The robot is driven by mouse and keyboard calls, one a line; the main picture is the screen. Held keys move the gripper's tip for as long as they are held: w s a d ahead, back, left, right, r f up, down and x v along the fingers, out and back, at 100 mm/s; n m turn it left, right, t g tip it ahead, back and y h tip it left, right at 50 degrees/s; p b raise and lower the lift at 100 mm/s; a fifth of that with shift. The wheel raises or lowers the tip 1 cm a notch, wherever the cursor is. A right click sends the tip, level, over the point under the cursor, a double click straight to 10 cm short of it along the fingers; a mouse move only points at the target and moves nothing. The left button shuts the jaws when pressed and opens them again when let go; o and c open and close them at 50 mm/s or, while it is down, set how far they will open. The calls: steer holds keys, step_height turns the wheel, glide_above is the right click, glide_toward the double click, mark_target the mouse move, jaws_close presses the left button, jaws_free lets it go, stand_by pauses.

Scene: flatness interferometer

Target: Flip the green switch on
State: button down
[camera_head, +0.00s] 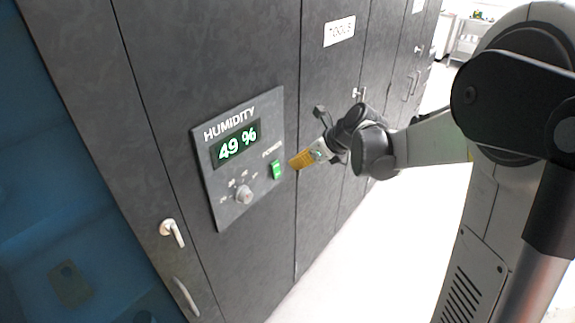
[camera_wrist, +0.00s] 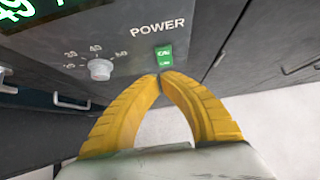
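The green switch (camera_head: 276,169) is on the right side of a grey humidity panel (camera_head: 212,197), under the word POWER. In the wrist view the switch (camera_wrist: 164,56) is lit green with small white lettering, and its upper part looks marked ON. My gripper (camera_head: 294,163) has yellow fingers that point at the panel, just right of the switch. In the wrist view the fingertips of my gripper (camera_wrist: 160,76) meet just below the switch, with nothing between them. I cannot tell whether they touch the switch.
A round knob (camera_head: 243,195) with a number scale sits left of the switch. A display (camera_head: 236,144) above reads 49 %. Dark cabinet doors with handles (camera_head: 172,232) surround the panel. The pale floor (camera_head: 350,265) to the right is clear.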

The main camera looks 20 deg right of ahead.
steer(key=v, duration=0.5)
steer(key=shift+w+r+p, duration=0.35)
steer(key=shift+p, duration=0.05)
steer(key=shift+s+a, duration=0.1)
steer(key=s+a+f+n+h+b, duration=0.1)
steer(key=s+f+n+b, duration=0.3)
steer(key=s+n, duration=0.4)
steer(key=s+a+f+n+h+b, duration=0.1)
steer(key=s+f+n+b, duration=0.3)
steer(key=s+n, duration=0.4)
steer(key=s+a+f+n+h+b, duration=0.1)
steer(key=s+f+n+h+b, duration=0.2)
steer(key=s+n, duration=0.5)
steer(key=f+n+b, duration=0.1)
steer(key=n+b, duration=0.1)
steer(key=n, duration=0.2)
steer(key=shift+a+f+n, duration=0.35)
steer(key=shift+n, duration=0.05)
